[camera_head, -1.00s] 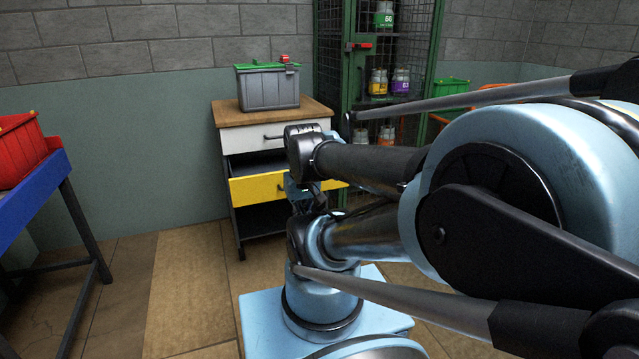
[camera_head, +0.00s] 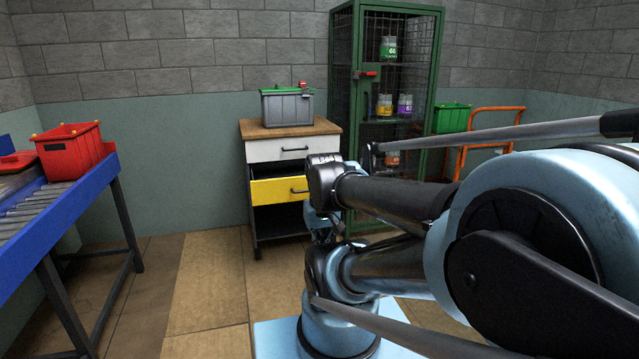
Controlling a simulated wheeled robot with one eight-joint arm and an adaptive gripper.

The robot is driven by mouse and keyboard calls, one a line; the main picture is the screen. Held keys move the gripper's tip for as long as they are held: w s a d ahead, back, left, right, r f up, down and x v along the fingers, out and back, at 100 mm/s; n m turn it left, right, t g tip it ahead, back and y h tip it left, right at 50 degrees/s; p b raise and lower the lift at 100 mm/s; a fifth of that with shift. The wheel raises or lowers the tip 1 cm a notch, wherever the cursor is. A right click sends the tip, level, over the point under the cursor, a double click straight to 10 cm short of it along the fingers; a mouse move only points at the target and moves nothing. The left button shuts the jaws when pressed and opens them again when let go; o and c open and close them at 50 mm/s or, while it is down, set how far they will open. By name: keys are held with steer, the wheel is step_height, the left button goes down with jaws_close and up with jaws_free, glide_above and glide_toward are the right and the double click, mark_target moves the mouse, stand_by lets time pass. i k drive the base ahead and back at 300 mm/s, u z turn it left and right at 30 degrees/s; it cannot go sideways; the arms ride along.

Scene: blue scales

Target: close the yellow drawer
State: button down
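The yellow drawer (camera_head: 275,191) is in the middle of the small wooden-topped cabinet (camera_head: 290,130). It stands out from the cabinet front, with a dark gap above it and a dark handle (camera_head: 299,190) on its right part. A white drawer (camera_head: 270,151) above it looks shut. My gripper (camera_head: 322,232) is partly visible, low and to the right of the yellow drawer, behind my arm links. Its fingers are too hidden and small to read. I cannot tell whether it touches anything.
A grey bin (camera_head: 288,108) stands on the cabinet. A green mesh locker (camera_head: 337,80) with jars is at its right, with an orange trolley (camera_head: 462,153) beyond. A blue conveyor (camera_head: 75,219) with a red crate (camera_head: 70,152) is at left.

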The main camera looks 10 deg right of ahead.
mark_target(270, 182)
steer(key=u, duration=0.5)
steer(key=i, duration=1)
